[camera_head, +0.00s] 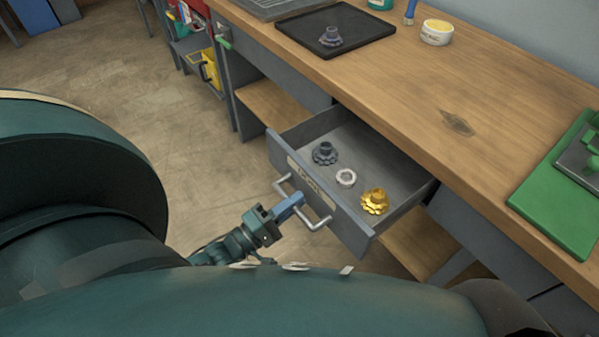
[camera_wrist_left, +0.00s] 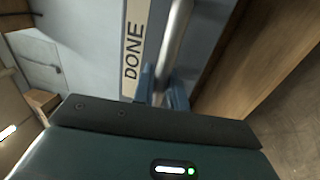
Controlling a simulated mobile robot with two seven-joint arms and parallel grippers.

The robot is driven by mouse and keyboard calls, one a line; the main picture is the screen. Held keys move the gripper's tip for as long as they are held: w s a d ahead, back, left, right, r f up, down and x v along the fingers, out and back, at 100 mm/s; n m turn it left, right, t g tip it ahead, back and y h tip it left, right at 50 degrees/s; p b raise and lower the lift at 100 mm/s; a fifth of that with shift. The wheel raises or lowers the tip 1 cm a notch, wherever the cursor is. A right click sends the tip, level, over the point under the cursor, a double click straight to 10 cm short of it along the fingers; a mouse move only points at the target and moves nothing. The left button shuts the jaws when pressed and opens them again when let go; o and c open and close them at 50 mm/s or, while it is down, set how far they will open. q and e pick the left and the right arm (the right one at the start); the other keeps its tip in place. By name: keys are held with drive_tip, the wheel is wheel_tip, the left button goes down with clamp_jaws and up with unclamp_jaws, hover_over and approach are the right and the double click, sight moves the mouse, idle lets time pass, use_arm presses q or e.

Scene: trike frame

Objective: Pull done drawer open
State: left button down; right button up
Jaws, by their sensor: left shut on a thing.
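The grey drawer (camera_head: 327,206) under the wooden bench is pulled out, with its inside showing. Its front has a pale label, which reads DONE in the left wrist view (camera_wrist_left: 133,52). A metal bar handle (camera_head: 316,222) is fixed across the front. My left gripper (camera_head: 292,205) is shut on the handle; its blue fingers close around the bar in the left wrist view (camera_wrist_left: 161,88). Inside the drawer lie a dark gear part (camera_head: 325,153), a pale ring (camera_head: 346,178) and a gold gear part (camera_head: 375,201). My right gripper is not in view.
The wooden bench top (camera_head: 400,85) holds a black tray (camera_head: 350,30) with a dark part, a round tub (camera_head: 436,32) and a green mat (camera_head: 555,190). Shelves sit below the bench. A red and yellow bin area (camera_head: 205,65) stands at the back left. Floor left of the drawer is clear.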

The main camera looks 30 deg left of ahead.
use_arm(q)
drive_tip(key=c, duration=1.5)
unclamp_jaws()
drive_tip(key=b+v, duration=0.1)
drive_tip(key=v, duration=1.2)
